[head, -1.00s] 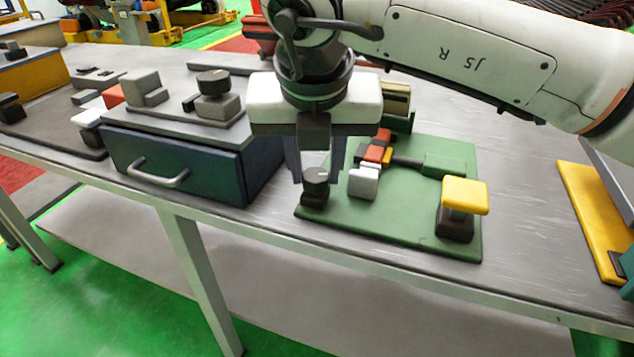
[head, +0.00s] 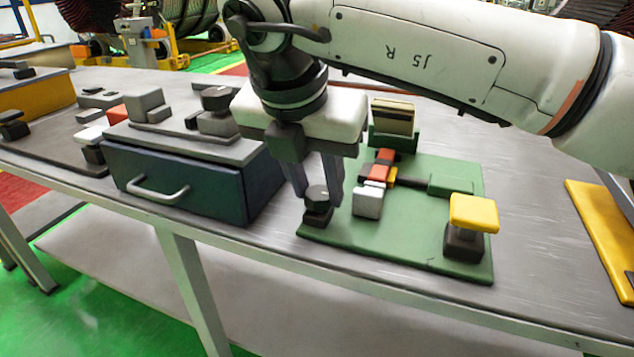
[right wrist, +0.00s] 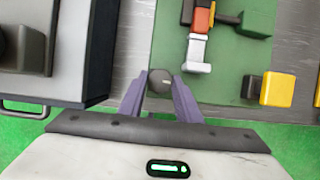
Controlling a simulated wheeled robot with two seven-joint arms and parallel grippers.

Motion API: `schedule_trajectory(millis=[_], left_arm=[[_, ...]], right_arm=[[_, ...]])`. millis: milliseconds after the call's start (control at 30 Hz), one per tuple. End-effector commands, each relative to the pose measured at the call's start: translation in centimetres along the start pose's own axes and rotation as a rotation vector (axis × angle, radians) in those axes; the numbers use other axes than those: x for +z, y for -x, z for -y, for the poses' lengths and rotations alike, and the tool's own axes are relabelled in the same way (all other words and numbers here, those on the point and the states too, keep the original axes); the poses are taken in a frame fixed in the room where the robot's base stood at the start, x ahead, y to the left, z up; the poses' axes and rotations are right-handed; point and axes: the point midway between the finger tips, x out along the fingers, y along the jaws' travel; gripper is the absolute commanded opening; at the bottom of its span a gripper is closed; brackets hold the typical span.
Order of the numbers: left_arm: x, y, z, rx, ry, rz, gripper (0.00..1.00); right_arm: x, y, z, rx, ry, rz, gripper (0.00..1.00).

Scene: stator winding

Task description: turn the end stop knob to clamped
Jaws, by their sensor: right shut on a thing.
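The dark round end stop knob (head: 318,194) sits on a dark block at the front left corner of the green plate (head: 400,253). My right gripper (head: 318,188) points down over it, with one finger on each side, and is shut on the knob. The right wrist view shows the knob (right wrist: 160,79) between the two purple-grey fingertips, with a short pale mark on its top pointing to the right. I cannot read any label for its setting. My left gripper is not in view.
A white-grey block (head: 367,203) stands just right of the knob, in line with small red and orange parts. A yellow-topped post (head: 474,212) stands at the plate's right. A blue drawer box (head: 175,184) is close on the left.

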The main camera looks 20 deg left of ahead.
Motion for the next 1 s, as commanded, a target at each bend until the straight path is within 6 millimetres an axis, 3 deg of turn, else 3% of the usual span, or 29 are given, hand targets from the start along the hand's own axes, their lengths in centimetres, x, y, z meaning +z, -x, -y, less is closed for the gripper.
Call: schedule_trajectory(millis=[133,167,267,667,1000], left_arm=[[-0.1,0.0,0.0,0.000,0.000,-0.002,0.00],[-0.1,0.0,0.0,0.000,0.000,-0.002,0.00],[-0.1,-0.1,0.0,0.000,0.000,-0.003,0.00],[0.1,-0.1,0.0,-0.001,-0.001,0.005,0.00],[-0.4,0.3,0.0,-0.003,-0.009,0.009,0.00]], right_arm=[[0.0,0.1,0.0,0.000,-0.003,0.000,0.08],[0.0,0.1,0.0,0.000,-0.003,0.000,0.32],[0.0,0.0,0.0,0.001,-0.002,0.000,0.49],[0.1,0.8,0.0,0.002,-0.001,0.001,0.49],[0.1,7.2,0.0,0.002,-0.002,0.003,0.49]])
